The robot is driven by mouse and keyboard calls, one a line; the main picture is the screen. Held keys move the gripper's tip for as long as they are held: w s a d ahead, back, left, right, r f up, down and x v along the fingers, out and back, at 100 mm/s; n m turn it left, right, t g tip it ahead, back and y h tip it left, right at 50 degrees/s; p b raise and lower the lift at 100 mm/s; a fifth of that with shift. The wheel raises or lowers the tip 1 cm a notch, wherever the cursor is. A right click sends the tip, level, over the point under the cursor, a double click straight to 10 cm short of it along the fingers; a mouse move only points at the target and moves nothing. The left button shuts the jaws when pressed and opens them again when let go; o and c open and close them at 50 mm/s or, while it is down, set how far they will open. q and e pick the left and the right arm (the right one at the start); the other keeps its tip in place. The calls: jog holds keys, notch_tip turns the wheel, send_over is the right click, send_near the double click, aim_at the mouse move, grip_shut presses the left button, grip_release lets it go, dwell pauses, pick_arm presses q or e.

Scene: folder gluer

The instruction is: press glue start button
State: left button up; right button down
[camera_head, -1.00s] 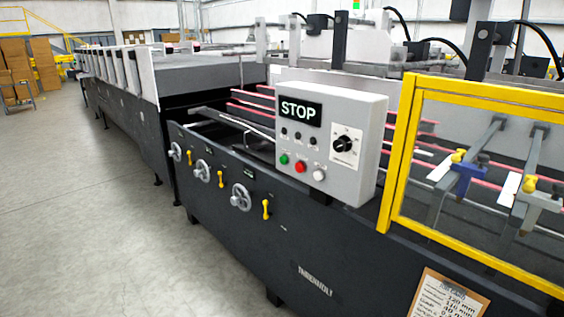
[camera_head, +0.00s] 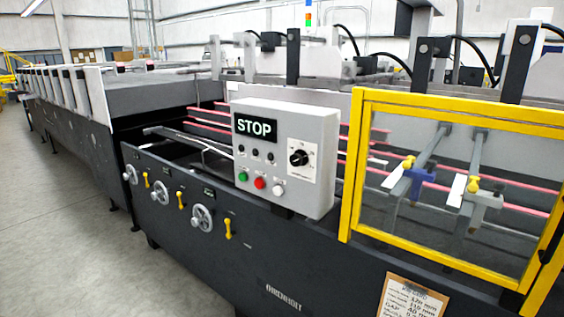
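A grey control box (camera_head: 313,128) is mounted on the front side of the dark machine. Its face has a black display reading STOP (camera_head: 255,127) and a black rotary knob (camera_head: 299,158) on a white plate. A row of small dark knobs or lamps sits under the display. Below them are a green button (camera_head: 243,176), a red button (camera_head: 260,183) and a white button (camera_head: 278,190). The labels by the buttons are too small to read. Neither of my grippers is in view.
The long dark machine (camera_head: 200,262) runs from the left back to the right front. Handwheels (camera_head: 202,218) and yellow levers stick out from its side. A yellow-framed guard (camera_head: 345,200) stands right of the box. A clipboard (camera_head: 411,296) hangs below. Grey floor (camera_head: 75,235) at left is clear.

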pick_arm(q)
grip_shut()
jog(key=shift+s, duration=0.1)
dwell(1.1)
